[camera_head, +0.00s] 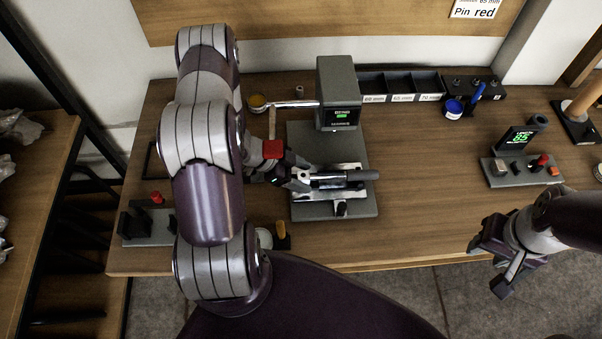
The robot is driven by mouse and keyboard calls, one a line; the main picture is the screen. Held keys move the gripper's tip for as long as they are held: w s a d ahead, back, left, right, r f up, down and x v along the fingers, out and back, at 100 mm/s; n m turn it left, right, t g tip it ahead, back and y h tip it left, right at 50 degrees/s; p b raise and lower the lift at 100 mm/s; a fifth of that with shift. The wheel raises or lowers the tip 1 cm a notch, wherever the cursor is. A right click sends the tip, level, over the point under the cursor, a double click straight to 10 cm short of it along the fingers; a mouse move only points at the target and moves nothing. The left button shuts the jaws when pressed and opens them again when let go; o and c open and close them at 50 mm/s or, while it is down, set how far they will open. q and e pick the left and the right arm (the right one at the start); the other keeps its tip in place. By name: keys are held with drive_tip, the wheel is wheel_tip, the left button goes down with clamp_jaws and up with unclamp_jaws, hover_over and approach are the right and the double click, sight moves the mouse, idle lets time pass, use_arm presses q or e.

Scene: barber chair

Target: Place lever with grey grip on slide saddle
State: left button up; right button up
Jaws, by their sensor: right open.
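The lever's dark grey grip (362,175) lies horizontally over the slide saddle (343,192), at the front of the grey press base (375,205). The lever's left part runs toward my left gripper (305,180), whose fingertips are at the saddle's left side, at or very near the lever's end. The fingers overlap the metal parts, so I cannot tell whether they are closed on the lever. Contact between lever and saddle is also unclear. My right gripper (508,268) is open and empty, in front of the table's front edge at the right.
The press head (338,90) with a lit display stands behind the saddle, a silver arm (290,104) reaching left. Black bins (400,85) stand behind. A control panel (522,170) is at the right, a dark fixture (148,225) at the left. The table right of the base is clear.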

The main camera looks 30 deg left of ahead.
use_arm(q)
drive_tip(key=shift+a+r, duration=0.1)
drive_tip(key=shift+r, duration=0.2)
drive_tip(key=v, duration=1.1)
drive_tip(key=shift+s+a+r, duration=0.2)
drive_tip(key=shift+a+r, duration=0.05)
idle(0.4)
